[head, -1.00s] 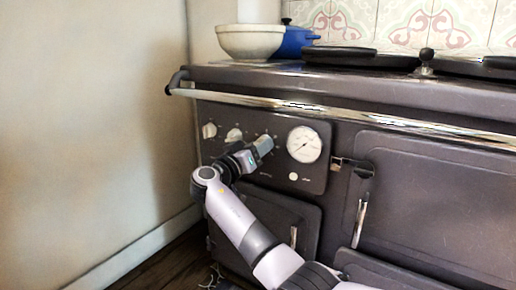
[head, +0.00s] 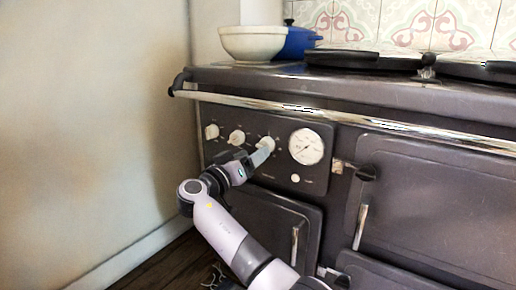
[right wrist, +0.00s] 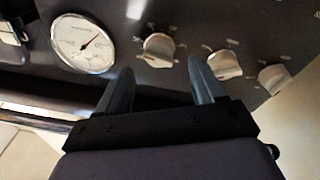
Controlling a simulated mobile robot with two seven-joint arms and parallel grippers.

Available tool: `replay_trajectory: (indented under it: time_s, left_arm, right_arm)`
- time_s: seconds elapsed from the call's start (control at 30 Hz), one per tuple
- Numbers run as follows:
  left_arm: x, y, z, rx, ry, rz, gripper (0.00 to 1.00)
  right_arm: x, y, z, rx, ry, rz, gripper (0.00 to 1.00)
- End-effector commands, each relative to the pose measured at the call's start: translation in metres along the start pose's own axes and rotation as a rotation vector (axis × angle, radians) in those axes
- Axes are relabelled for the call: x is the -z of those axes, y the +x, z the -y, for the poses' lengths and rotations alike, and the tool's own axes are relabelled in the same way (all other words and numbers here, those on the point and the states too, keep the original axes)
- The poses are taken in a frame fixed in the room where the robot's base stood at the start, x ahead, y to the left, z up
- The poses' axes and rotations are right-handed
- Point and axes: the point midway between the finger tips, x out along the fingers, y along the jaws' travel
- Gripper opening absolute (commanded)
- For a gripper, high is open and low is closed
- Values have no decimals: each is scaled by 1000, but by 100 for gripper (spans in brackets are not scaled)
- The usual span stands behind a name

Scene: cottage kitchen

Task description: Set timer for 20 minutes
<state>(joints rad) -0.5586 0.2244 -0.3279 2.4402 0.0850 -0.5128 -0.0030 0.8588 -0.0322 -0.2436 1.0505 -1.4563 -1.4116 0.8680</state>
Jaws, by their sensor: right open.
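The dark range cooker has a control panel (head: 225,155) with three pale knobs and a round white dial gauge (head: 306,146). The right knob (head: 267,143), nearest the gauge, shows just above my right gripper (head: 263,154). In the right wrist view the gripper (right wrist: 161,66) is open and empty, with this same knob (right wrist: 158,48) just beyond and between its fingertips; I cannot tell if they touch it. The middle knob (head: 236,138) and left knob (head: 211,131) stand clear of the gripper. The small markings around the knobs are unreadable. My left gripper is out of view.
A chrome rail (head: 300,109) runs across the cooker front above the panel. Oven doors with upright handles (head: 362,220) lie below and right. A cream bowl (head: 252,43) and blue pot (head: 299,42) stand on top. The wall (head: 80,130) is close on the left.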

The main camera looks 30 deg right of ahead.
Motion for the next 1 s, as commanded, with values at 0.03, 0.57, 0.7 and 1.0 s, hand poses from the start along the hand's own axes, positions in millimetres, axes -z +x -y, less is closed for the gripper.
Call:
replay_trajectory:
  time_s: [0.03, 0.57, 0.7, 1.0]
  left_arm:
    - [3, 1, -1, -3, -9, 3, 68]
    - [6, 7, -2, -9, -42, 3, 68]
    - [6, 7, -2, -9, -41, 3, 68]
    - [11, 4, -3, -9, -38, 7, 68]
  right_arm:
    - [2, -8, -1, 2, 1, 1, 68]
    - [0, -28, 0, -1, 1, 0, 68]
    - [0, -28, 0, -1, 1, 0, 68]
    - [-56, -26, 12, 141, -126, 64, 68]
